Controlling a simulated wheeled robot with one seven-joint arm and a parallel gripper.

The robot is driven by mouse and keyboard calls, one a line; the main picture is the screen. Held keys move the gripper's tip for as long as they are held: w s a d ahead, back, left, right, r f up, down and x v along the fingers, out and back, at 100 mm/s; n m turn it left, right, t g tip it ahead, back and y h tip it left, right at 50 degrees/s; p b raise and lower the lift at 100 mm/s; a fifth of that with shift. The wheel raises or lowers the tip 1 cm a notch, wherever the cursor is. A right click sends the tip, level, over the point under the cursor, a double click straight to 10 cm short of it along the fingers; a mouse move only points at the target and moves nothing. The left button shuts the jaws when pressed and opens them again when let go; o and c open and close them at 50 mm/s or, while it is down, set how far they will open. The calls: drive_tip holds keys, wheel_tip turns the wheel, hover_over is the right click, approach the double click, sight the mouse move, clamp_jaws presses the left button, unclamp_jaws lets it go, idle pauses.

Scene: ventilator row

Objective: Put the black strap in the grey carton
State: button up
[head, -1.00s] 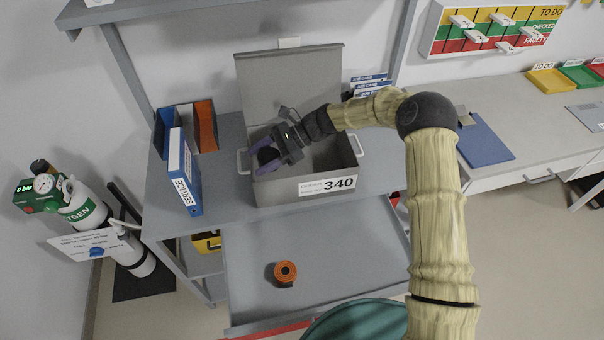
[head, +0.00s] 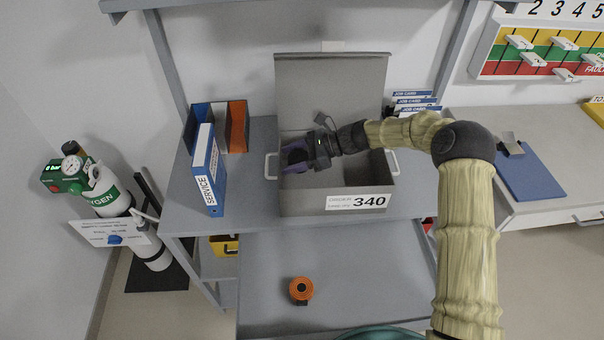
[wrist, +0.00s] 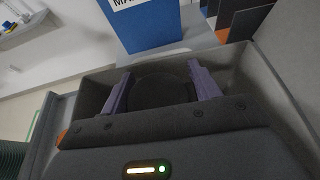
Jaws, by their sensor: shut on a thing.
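The grey carton (head: 310,203), labelled 340, stands on the shelf with its lid raised at the back. My gripper (head: 291,157) is over the left part of the carton's opening, at about rim height. In the wrist view my gripper (wrist: 158,88) has its two purple fingers on either side of a dark rounded thing, the black strap (wrist: 160,92), and is shut on it. In the head view the strap (head: 296,156) shows dark between the fingers. The carton's walls (wrist: 95,92) surround the fingers in the wrist view. The carton's floor is mostly hidden.
A blue SERVICE binder (head: 207,172) and an open blue and orange file holder (head: 236,128) stand left of the carton. An orange roll (head: 301,290) lies on the lower shelf. A blue clipboard (head: 525,170) lies on the right bench. An oxygen cylinder (head: 108,195) stands at far left.

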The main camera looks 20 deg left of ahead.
wheel_tip(320, 180, down, 2)
drive_tip(key=shift+w+f, duration=0.1)
drive_tip(key=shift+f, duration=1.9)
drive_tip(key=shift+f, duration=0.35)
drive_tip(key=shift+f, duration=0.25)
drive_tip(key=o, duration=1)
